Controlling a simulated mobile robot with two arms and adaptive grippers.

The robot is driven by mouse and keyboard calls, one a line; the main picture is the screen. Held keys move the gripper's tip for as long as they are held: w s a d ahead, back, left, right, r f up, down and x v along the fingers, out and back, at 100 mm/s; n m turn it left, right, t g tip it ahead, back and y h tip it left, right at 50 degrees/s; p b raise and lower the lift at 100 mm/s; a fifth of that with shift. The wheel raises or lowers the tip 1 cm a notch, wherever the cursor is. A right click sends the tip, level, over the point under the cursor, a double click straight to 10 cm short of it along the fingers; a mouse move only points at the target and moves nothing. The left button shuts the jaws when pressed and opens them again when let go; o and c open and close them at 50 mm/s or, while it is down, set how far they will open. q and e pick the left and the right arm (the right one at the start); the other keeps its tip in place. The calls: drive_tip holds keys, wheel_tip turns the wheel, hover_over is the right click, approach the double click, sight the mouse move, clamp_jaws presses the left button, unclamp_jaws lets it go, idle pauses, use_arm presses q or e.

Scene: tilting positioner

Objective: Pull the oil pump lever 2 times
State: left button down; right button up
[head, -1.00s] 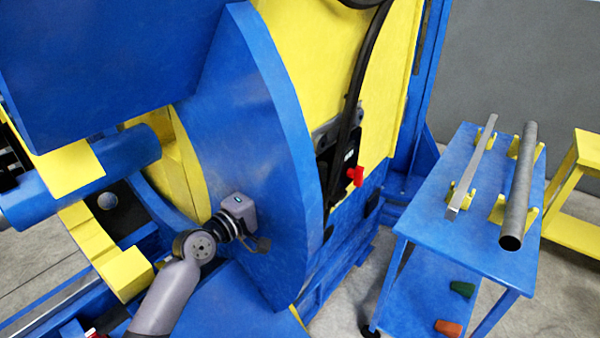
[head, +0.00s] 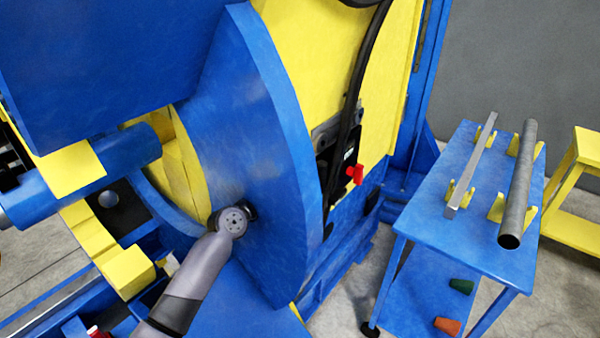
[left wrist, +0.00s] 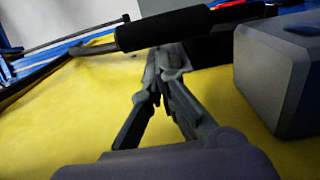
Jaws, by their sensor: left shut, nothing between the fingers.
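A dark bar with a thick black grip, which looks like the pump lever (left wrist: 190,28), crosses the top of the left wrist view. My left gripper (left wrist: 163,62) points towards it; its fingers are shut and empty, with the tips just below the grip in the picture. I cannot tell whether they touch it. A grey box-like body (left wrist: 285,78) stands close on the right, over a yellow surface. In the head view my left arm's wrist hides the gripper, in front of the big blue curved plate (head: 265,150). I cannot make out the lever there. My right gripper is out of view.
The yellow and blue positioner fills the left and middle. A red knob (head: 355,174) sits on its dark side panel. A blue cart (head: 415,225) on the right carries a square bar (head: 470,165) and a round pipe (head: 519,185). Some floor shows between them.

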sight(319, 173)
use_arm(q)
drive_tip(key=shift+s+d+r+m, duration=0.1)
drive_tip(key=shift+s+d+m, duration=0.1)
drive_tip(key=shift+d+m, duration=0.1)
drive_tip(key=shift+s+d+m+p, duration=0.1)
drive_tip(key=shift+m+p, duration=0.2)
drive_tip(key=shift+s+d+r, duration=0.1)
drive_tip(key=shift+s+d+r+m+p, duration=0.15)
drive_tip(key=shift+s+d+m+p, duration=0.3)
drive_tip(key=shift+d+m, duration=0.25)
drive_tip(key=shift+s+d+r+m+p, duration=0.1)
drive_tip(key=shift+s+d+m+p, duration=0.35)
drive_tip(key=shift+m, duration=0.35)
drive_tip(key=shift+s+d+f+m+p, duration=0.1)
drive_tip(key=shift+s+d+m+p, duration=0.1)
drive_tip(key=shift+s+d+m, duration=0.25)
drive_tip(key=shift+s+d+f+m+p, duration=0.1)
drive_tip(key=shift+s+d+m+p, duration=0.15)
drive_tip(key=shift+d+m, duration=0.4)
drive_tip(key=shift+s+d+f+m+y, duration=0.25)
drive_tip(key=shift+s+d+m+y, duration=0.1)
drive_tip(key=shift+m, duration=0.25)
